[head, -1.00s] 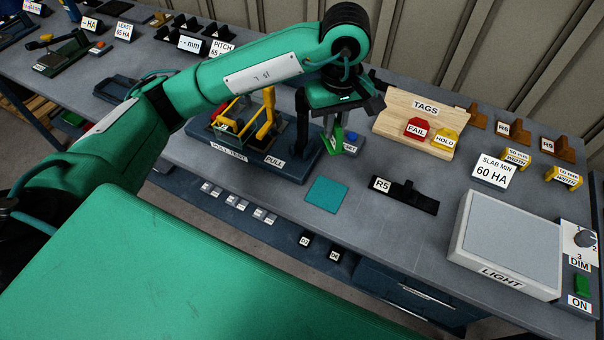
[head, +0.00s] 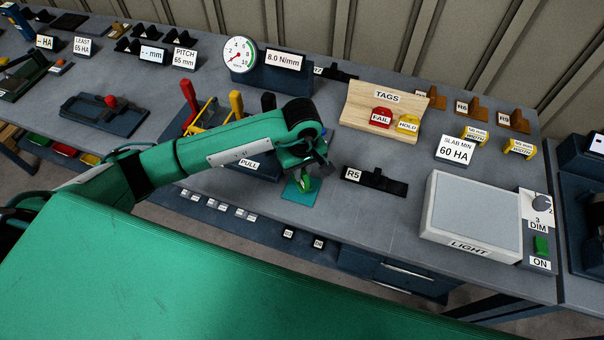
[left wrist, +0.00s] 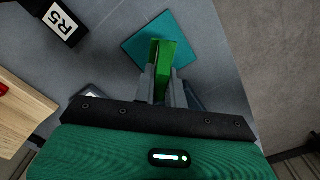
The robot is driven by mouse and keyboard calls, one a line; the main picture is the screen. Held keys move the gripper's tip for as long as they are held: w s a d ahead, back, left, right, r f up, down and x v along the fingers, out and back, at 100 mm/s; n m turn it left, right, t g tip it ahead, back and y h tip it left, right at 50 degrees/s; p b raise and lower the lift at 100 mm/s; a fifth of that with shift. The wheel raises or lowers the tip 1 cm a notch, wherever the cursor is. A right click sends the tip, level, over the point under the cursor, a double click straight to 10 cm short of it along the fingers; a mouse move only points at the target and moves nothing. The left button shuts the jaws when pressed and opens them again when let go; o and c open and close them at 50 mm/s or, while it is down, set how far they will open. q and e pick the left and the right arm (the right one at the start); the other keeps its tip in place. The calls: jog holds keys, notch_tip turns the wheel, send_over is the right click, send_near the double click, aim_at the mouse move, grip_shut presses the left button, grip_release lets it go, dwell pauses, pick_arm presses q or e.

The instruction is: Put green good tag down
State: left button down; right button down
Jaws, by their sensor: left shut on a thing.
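The green tag (left wrist: 168,62) is between the fingers of my left gripper (left wrist: 163,85) in the left wrist view. My left gripper (head: 305,176) is shut on it, pointing down over the teal square mat (head: 294,196). In the head view the tag (head: 303,184) shows as a small green piece below the fingers. The mat (left wrist: 140,45) lies below and beyond the tag in the left wrist view. I cannot tell whether the tag touches the mat. My right gripper is not in view.
The wooden TAGS rack (head: 352,112) holds the red FAIL tag (head: 382,117) and the yellow HOLD tag (head: 408,123). A black R5 holder (head: 385,184) stands right of the mat.

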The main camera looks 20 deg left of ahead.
pick_arm(q)
notch_tip(320, 180, down, 2)
jog(key=shift+f+p, duration=0.25)
jog(key=shift+p, duration=0.1)
jog(key=shift+f, duration=0.35)
jog(key=c, duration=1.5)
grip_release()
jog(key=shift+o, duration=0.2)
jog(key=shift+r, duration=0.1)
jog(key=shift+r, duration=0.2)
notch_tip(320, 180, up, 10)
jog(key=b, duration=0.3)
jog(key=shift+r, duration=0.2)
jog(key=shift+r+b, duration=0.3)
jog(key=shift+r, duration=0.4)
